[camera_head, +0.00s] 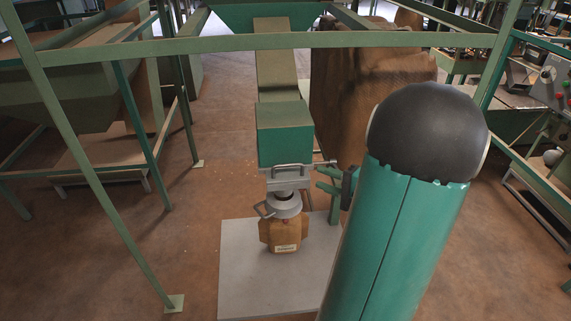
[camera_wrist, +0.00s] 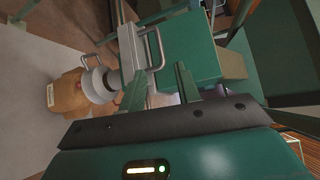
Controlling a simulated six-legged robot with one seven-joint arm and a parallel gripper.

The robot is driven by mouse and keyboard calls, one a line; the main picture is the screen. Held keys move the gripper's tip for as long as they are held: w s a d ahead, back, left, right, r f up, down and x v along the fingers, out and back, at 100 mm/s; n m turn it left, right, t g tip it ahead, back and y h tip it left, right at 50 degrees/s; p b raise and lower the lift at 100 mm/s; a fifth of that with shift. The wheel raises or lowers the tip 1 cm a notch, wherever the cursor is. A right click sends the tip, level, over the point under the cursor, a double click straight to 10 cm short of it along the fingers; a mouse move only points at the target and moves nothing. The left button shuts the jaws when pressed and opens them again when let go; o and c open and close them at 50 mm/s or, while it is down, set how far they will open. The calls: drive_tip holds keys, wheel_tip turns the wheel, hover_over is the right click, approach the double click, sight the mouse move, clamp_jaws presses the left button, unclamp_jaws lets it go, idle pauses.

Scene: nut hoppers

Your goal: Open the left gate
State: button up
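A gate with a silver bar handle (camera_head: 290,170) sits at the lower mouth of a green chute (camera_head: 285,134) in the head view. Only this gate shows clearly, and I cannot tell whether it is the left one. In the wrist view, its handle (camera_wrist: 154,48) is a bent metal bar just beyond my fingertips. My gripper (camera_head: 319,182) is right of the gate, with its green fingers pointing left. In the wrist view, my gripper (camera_wrist: 160,76) has its fingers spread apart with nothing held between them. I cannot tell whether a finger touches the handle.
A grey collar (camera_head: 284,205) with a side handle sits below the gate, over a brown sack (camera_head: 284,235) on a pale platform (camera_head: 245,285). Green frame bars (camera_head: 250,43) cross above. A large brown sack (camera_head: 365,80) stands behind. The floor left of the platform is clear.

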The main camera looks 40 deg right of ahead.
sight(289, 166)
drive_tip(key=x, duration=1.2)
drive_tip(key=shift+w+a, duration=0.2)
drive_tip(key=shift+w, duration=0.15)
clamp_jaws()
